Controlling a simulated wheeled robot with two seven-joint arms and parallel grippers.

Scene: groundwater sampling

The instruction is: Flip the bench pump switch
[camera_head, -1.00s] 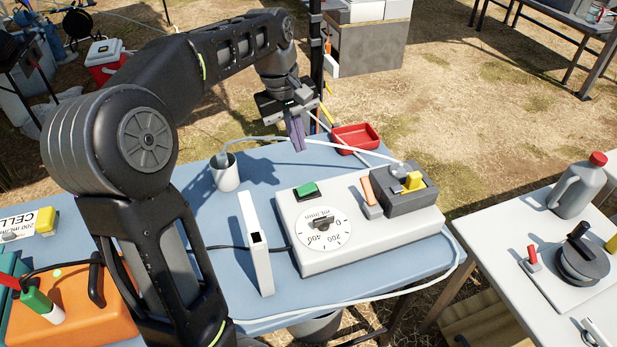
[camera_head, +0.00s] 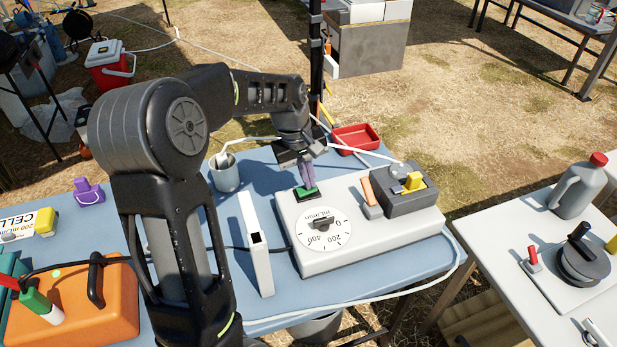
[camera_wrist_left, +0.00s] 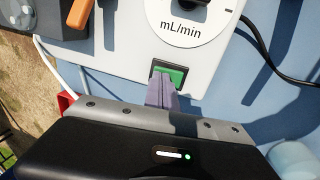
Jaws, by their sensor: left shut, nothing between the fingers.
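The bench pump (camera_head: 400,240) is a white box on the blue table, with a mL/min dial (camera_head: 323,229) and a dark pump head (camera_head: 410,196) at its right end. Its green switch (camera_head: 306,193) sits in a black frame near the left far corner. My left gripper (camera_head: 308,184) is shut and empty, pointing down with its purple fingertips at the green switch. In the left wrist view the fingertips (camera_wrist_left: 162,88) overlap the near part of the green switch (camera_wrist_left: 172,74); I cannot tell if they press it. My right gripper is not in view.
A grey cup (camera_head: 225,175) with a tube stands left of the pump. A white upright panel (camera_head: 257,250) stands close to the pump's left side. A red tray (camera_head: 356,138) lies behind it. An orange case (camera_head: 95,310) is at the front left.

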